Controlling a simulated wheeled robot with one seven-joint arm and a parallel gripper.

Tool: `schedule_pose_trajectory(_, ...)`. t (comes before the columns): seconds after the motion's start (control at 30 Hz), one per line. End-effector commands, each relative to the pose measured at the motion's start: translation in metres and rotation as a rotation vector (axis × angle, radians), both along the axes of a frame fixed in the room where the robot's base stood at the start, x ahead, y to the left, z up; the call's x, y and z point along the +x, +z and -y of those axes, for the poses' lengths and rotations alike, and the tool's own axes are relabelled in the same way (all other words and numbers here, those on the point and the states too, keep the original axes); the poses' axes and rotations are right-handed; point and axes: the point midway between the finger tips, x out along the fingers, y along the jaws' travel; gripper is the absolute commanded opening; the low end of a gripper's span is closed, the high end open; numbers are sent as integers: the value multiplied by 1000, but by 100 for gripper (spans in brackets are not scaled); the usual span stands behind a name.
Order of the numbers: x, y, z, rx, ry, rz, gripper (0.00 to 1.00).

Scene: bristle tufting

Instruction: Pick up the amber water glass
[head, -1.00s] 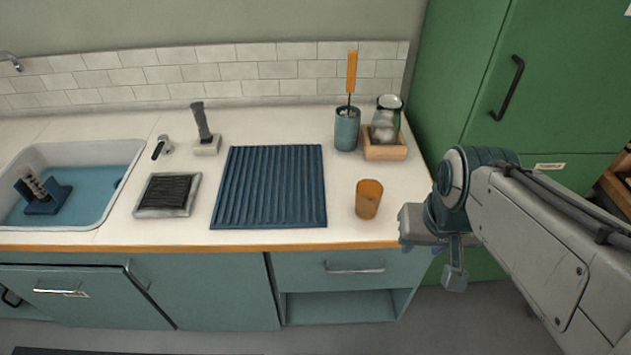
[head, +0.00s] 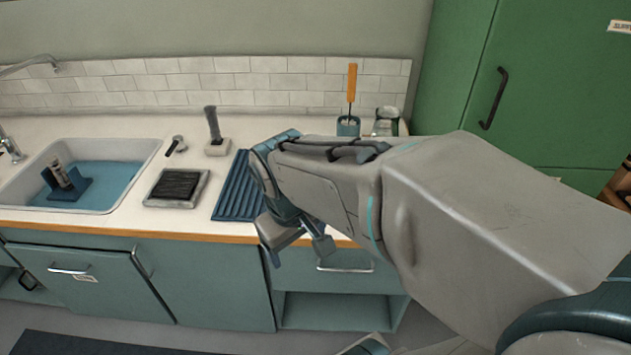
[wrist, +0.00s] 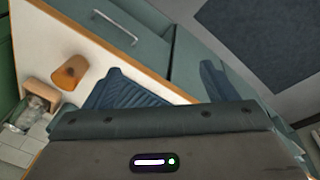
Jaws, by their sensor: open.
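The amber water glass (wrist: 70,72) shows in the wrist view at the upper left, on the white counter between the wooden edge and the wooden tray. In the head view it is hidden behind my arm. My gripper (head: 296,250) is open and empty in the head view, hanging by the counter's front edge, in front of the blue ribbed mat. It is apart from the glass.
The blue ribbed mat (head: 232,190) lies on the counter; it also shows in the wrist view (wrist: 128,92). A brush holder (head: 348,126) and a glass jar (head: 386,121) stand at the back. A sink (head: 120,200) is at left, a green cabinet (head: 540,90) at right.

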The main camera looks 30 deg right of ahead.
Motion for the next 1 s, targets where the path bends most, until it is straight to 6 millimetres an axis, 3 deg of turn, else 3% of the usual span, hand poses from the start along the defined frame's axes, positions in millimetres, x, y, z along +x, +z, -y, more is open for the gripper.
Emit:
schedule_pose_trajectory(0.03,8,-17,10,-56,61,-56,79)
schedule_pose_trajectory(0.1,21,-31,26,-147,165,-135,79)
schedule_pose_trajectory(0.5,113,-104,115,-642,761,-670,79)
schedule_pose_trajectory(0.8,175,-137,145,-887,1057,-990,79)
schedule_pose_trajectory(1.0,186,-145,157,-931,1106,-1052,79)
